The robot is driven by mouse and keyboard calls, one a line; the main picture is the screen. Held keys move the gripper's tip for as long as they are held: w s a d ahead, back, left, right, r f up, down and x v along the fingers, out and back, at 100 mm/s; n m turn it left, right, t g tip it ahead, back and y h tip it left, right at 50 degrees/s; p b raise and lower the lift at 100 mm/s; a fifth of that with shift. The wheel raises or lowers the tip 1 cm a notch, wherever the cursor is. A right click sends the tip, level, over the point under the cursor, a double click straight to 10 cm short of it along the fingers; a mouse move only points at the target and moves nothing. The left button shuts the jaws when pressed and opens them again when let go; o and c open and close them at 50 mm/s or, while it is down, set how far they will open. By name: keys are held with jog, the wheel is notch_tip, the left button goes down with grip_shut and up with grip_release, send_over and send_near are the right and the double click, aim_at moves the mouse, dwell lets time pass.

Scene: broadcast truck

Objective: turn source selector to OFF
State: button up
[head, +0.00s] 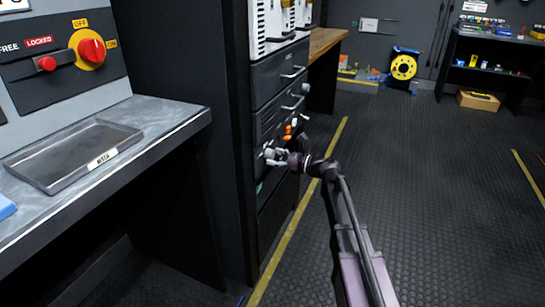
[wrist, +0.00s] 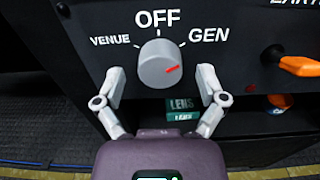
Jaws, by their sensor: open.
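The source selector is a round grey knob (wrist: 157,62) on a dark panel (wrist: 95,22), with VENUE printed at upper left, OFF above and GEN at upper right. Its red mark is on the right side of the face and slants up to the right, on the GEN side rather than toward OFF. My gripper (wrist: 161,77) is open, with one finger to the left and one to the right of the knob. Gaps show between both fingers and the knob. In the head view my gripper (head: 273,156) is at the cabinet front and the knob is hard to make out.
An orange handle (wrist: 298,66) sits on the panel right of the knob, and a green LENS label (wrist: 181,105) is below. In the head view, a workbench (head: 165,118) with a metal tray (head: 118,133) stands left. The floor (head: 430,180) at right is open.

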jog(key=shift+w+a, duration=0.15)
jog(key=shift+a, duration=0.3)
jog(key=c, duration=1.1)
jog(key=shift+c, duration=0.2)
jog(key=shift+n, duration=0.4)
jog(key=n, duration=1.1)
